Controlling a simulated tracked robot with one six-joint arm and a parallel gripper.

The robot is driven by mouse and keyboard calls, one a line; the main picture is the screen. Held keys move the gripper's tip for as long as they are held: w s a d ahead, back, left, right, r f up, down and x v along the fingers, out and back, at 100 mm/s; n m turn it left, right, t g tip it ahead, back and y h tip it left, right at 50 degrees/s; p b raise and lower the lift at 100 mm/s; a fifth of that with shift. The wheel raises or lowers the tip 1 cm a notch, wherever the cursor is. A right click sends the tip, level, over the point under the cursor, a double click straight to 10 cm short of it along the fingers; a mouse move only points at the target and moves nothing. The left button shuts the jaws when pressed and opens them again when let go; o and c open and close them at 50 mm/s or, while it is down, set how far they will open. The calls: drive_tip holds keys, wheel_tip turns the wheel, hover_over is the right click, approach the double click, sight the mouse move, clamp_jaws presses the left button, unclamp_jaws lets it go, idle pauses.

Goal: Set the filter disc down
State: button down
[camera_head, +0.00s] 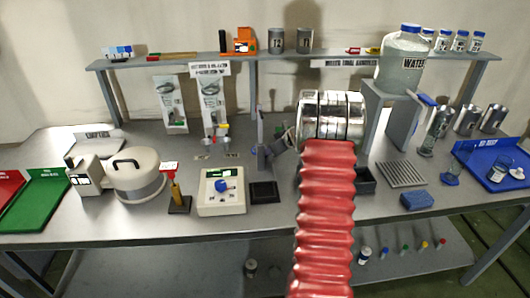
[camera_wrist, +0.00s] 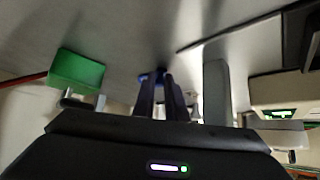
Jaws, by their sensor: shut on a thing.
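My gripper (camera_wrist: 158,88) shows in the wrist view as two dark, nearly parallel fingers close together. A small blue thing (camera_wrist: 153,76) shows at their tips. It may be part of what the jaws hold, but it is too blurred to name surely as the filter disc. In the head view, my red-sleeved arm and chrome wrist reach over the middle of the bench (camera_head: 270,218). The fingertips and the held thing cannot be made out clearly there.
A ribbed grey rack (camera_head: 401,174), blue sponge (camera_head: 418,201) and blue tray (camera_head: 490,165) lie right. A shelf (camera_head: 190,62) runs behind.

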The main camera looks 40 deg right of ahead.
wheel_tip(320, 180, up, 10)
idle(0.5)
drive_tip(key=shift+s, duration=0.1)
idle(0.4)
